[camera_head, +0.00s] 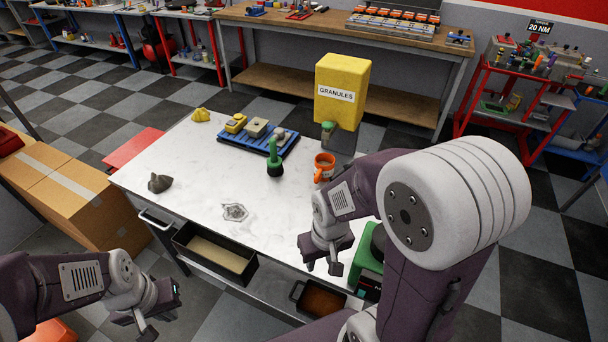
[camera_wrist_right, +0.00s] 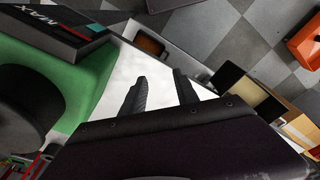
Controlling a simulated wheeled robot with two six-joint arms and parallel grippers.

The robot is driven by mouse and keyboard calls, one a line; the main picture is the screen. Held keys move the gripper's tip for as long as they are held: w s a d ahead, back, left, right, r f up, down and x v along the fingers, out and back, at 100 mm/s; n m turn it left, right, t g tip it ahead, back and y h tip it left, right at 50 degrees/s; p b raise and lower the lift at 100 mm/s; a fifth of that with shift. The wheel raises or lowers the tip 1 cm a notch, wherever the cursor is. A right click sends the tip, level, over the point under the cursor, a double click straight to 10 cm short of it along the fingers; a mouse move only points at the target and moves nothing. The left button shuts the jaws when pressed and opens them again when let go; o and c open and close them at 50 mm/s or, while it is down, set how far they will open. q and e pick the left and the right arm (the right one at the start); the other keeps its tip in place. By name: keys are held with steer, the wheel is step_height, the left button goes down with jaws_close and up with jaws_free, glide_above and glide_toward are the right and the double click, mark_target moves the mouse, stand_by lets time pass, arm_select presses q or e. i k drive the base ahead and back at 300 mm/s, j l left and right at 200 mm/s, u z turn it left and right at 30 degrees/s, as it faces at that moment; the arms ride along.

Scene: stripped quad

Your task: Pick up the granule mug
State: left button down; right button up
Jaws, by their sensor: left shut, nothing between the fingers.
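The orange mug (camera_head: 324,166), which looks like the granule mug, stands upright on the white table near its back right part. My right gripper (camera_head: 322,266) is in front of it, near the table's front edge, apart from the mug. In the right wrist view its two fingers (camera_wrist_right: 158,92) are spread with nothing between them, and the mug does not show. My left gripper (camera_head: 160,308) is shut and empty at the lower left, off the table.
A yellow granules bin (camera_head: 340,95) stands behind the table. A green bottle (camera_head: 275,160) and a blue rack (camera_head: 258,140) are left of the mug. A green device (camera_head: 368,262) sits beside my right gripper, also in the wrist view (camera_wrist_right: 75,75). The table's middle is mostly clear.

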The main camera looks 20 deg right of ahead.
mark_target(324, 162)
steer(key=i+j+z, duration=0.3)
steer(key=j, duration=0.3)
steer(key=i+j+z, duration=0.15)
steer(key=i+j, duration=0.15)
steer(key=i+j+z, duration=0.15)
steer(key=j, duration=0.2)
